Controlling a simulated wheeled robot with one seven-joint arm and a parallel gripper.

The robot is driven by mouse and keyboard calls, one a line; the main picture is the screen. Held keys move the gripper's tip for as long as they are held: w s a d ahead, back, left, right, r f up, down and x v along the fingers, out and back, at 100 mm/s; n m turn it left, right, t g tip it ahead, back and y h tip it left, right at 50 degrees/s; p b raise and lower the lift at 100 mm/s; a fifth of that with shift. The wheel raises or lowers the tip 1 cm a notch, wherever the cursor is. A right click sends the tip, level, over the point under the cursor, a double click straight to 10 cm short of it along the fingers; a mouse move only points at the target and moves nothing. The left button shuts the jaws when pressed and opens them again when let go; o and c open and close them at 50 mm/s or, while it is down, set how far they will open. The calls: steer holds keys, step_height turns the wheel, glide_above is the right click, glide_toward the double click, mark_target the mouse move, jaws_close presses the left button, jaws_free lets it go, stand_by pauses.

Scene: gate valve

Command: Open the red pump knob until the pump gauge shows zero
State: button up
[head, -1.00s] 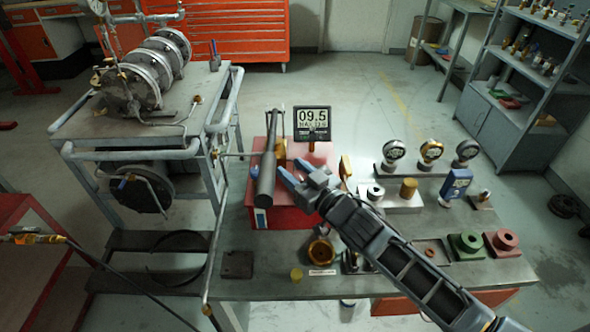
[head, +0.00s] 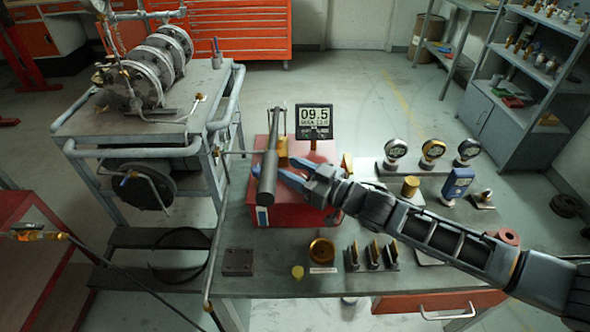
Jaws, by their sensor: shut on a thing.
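The hand pump has a red body (head: 290,214) on the bench, with a long dark grey lever (head: 268,180) on its left and a brass block (head: 282,147) at its middle. The digital pump gauge (head: 314,121) stands upright behind it and reads 09.5. My gripper (head: 288,174) reaches in from the right, over the pump body and just right of the lever. Its blue-grey jaws are shut on a small part of the pump, which I take to be the red knob. The jaws hide the knob, so I cannot make out its shape.
A brass ring (head: 321,250) and upright dark pieces (head: 371,256) lie in front. A grey pipe-framed cart (head: 130,152) stands left.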

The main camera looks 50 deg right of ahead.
steer(key=shift+n+y, duration=0.5)
steer(key=shift+y, duration=0.5)
steer(key=shift+f, duration=0.1)
steer(key=o, duration=1)
steer(key=shift+s+a, duration=0.1)
